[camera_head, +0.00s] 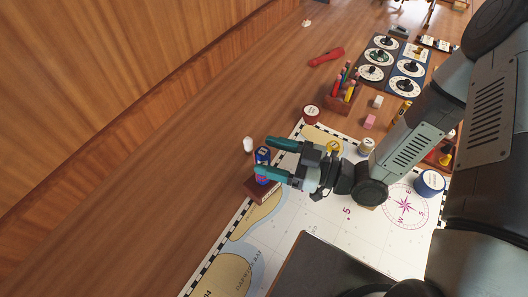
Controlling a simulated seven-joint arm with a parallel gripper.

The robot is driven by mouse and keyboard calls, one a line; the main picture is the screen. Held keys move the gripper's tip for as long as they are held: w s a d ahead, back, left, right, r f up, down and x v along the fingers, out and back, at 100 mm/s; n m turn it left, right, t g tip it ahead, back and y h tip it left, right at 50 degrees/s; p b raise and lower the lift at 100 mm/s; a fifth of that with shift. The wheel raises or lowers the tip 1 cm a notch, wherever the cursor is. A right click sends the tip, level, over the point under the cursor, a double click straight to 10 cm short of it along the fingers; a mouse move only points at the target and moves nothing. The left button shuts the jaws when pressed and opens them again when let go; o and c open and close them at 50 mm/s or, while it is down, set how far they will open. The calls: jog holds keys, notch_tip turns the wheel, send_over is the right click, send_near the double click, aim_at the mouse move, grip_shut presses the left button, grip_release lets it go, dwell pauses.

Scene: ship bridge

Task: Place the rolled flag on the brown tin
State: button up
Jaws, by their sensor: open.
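A small blue upright roll with red and pale marks (262,155), which looks like the rolled flag, stands between the fingers of my gripper (264,157). The gripper's teal fingers point left and are spread, one behind the roll and one in front, hiding part of it. A dark brown box-shaped tin (261,191) lies on the edge of the chart just below the front finger. The roll's lower end appears to meet the tin's top, but the finger covers this area, so I cannot tell whether they touch.
A white chart (340,235) covers the near wooden surface. A red torch (326,57) lies farther back. Bare wood lies left.

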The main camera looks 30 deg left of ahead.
jog(key=v, duration=1)
jog(key=w+d+r+m+t+h, duration=0.25)
jog(key=w+t+h, duration=0.2)
jog(key=w, duration=0.35)
jog(key=w+d+r+m+t+h, duration=0.1)
jog(key=w+d+r+t+h, duration=0.1)
jog(key=w+d+t+h, duration=0.45)
jog(key=w+d+r+m+t+h, duration=0.1)
jog(key=w+d+r+m+h, duration=0.15)
jog(key=r, duration=0.35)
jog(key=w+d+r+m+h, duration=0.2)
jog(key=d+r, duration=0.2)
jog(key=r, duration=0.1)
jog(key=s+d+r+m+h, duration=0.45)
jog(key=s+r+m, duration=0.2)
jog(key=r, duration=0.35)
jog(key=s+a+r+m+g+y, duration=0.1)
jog(key=s+r+m, duration=0.1)
jog(key=s, duration=0.6)
jog(key=s+a+r+m+g+y, duration=0.1)
jog(key=s+r+m, duration=0.1)
jog(key=s, duration=0.7)
jog(key=shift+r+m, duration=0.2)
jog(key=shift+m, duration=0.65)
